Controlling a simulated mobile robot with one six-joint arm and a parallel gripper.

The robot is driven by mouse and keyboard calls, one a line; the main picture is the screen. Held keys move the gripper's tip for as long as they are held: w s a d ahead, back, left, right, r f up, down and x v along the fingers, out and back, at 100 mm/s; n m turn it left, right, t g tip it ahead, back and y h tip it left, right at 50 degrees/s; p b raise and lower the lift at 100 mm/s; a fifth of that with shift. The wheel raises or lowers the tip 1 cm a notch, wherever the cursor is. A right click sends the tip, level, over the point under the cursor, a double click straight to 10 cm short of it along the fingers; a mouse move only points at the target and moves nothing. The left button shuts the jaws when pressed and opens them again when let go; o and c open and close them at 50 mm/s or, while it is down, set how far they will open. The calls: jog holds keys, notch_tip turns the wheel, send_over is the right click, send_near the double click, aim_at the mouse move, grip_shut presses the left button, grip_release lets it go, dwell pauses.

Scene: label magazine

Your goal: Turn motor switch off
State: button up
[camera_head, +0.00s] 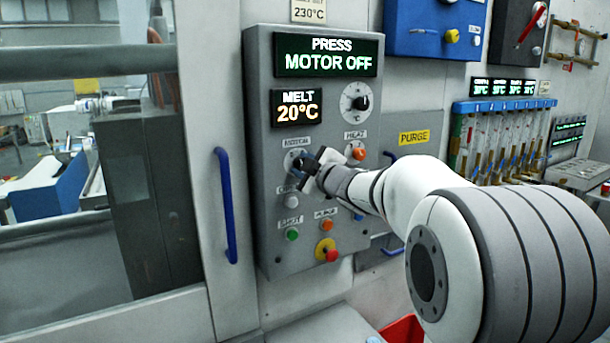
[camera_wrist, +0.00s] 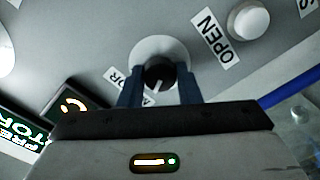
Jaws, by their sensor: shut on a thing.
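The motor switch is a black rotary knob on a pale round plate, on the grey control panel (camera_head: 265,220). In the wrist view the knob (camera_wrist: 160,72) sits between the two blue fingers of my gripper (camera_wrist: 160,88). My gripper (camera_head: 313,168) is shut on the knob, at the left of the panel's middle. In the head view it hides most of the knob and part of its plate (camera_head: 292,159). The display (camera_head: 325,56) at the top of the panel reads "PRESS MOTOR OFF".
A melt display (camera_head: 297,107) reads 20°C. A dial (camera_head: 357,103) and an orange button (camera_head: 359,153) are to the right. A white button (camera_head: 291,200), a green button (camera_head: 292,234) and a red emergency button (camera_head: 326,250) are below. A blue door handle (camera_head: 227,205) stands left of the panel.

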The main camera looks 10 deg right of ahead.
jog(key=shift+f+n+b, duration=0.1)
jog(key=shift+n+b, duration=0.4)
jog(key=shift+n, duration=0.4)
jog(key=o, duration=1)
jog(key=shift+c, duration=0.2)
jog(key=v, duration=0.7)
jog(key=shift+s, duration=0.4)
jog(key=shift+d, duration=0.15)
